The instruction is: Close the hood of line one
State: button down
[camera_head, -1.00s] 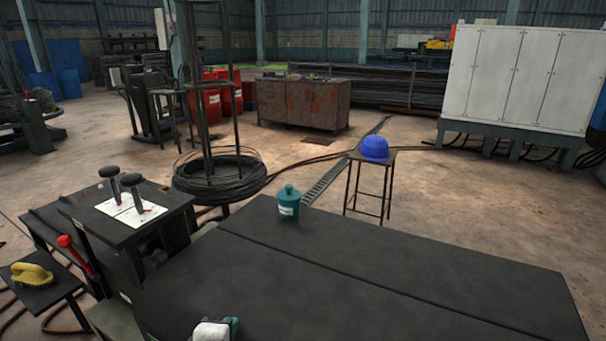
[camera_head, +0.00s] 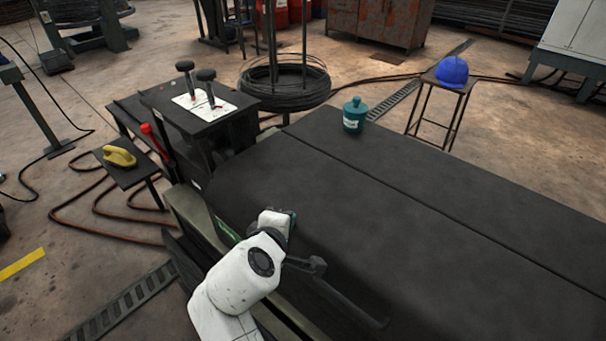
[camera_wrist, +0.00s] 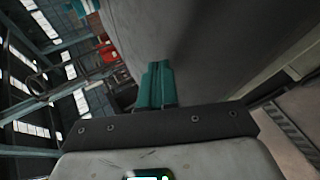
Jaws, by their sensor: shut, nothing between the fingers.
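A large dark cover (camera_head: 400,220), likely the hood, fills the right of the head view, with a seam across its top. I cannot tell from this view whether it is fully down. A dark bar (camera_head: 350,297) with a knobbed end runs along its near side. My white arm reaches up from the bottom. My gripper lies at its end by the cover's near left edge; its fingers are mostly hidden behind the wrist there. In the wrist view the teal fingers of my gripper (camera_wrist: 157,84) are together and empty, in front of a broad grey surface (camera_wrist: 215,45). Contact is unclear.
A teal canister (camera_head: 354,116) stands on the cover's far edge. A stool (camera_head: 440,103) holds a blue helmet (camera_head: 452,72). Hoses cross the left floor.

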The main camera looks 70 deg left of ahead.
notch_tip(320, 180, up, 4)
jog(key=shift+w+p, duration=0.1)
jog(key=shift+p, duration=1.05)
jog(key=f+v, duration=0.1)
jog(key=v, duration=0.8)
jog(key=shift+s+d, duration=0.45)
jog(key=shift+s, duration=0.05)
